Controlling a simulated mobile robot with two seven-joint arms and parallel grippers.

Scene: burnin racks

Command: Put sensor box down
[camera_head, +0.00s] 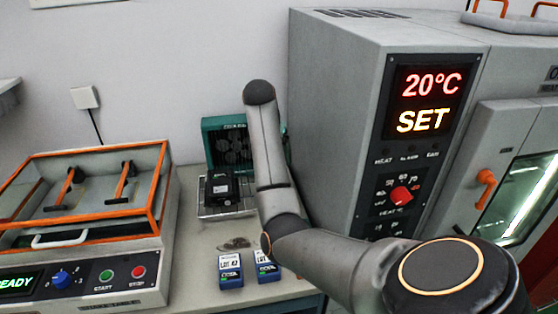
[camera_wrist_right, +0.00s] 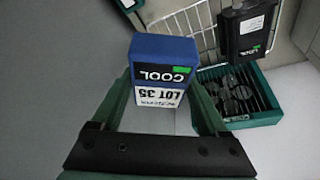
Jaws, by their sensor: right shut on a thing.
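My right gripper (camera_wrist_right: 160,92) is shut on a blue sensor box (camera_wrist_right: 163,50) in the right wrist view. Its white label reads "COOL" and "LOT 35", upside down, with a green mark. The box is between the green fingers; I cannot tell whether it touches anything below. In the head view my right arm crosses the middle, and its gripper and the held box are hidden. Two other blue boxes, one marked LOT 42 (camera_head: 231,270) and one beside it (camera_head: 266,267), stand on the bench (camera_head: 195,290). My left gripper is not in view.
A black box (camera_head: 221,188) sits on a wire rack (camera_head: 208,211) before an open green case (camera_head: 225,145). An orange-framed machine (camera_head: 85,240) stands left, a grey oven reading 20°C SET (camera_head: 335,100) right. Small dark items (camera_head: 235,243) lie between rack and blue boxes.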

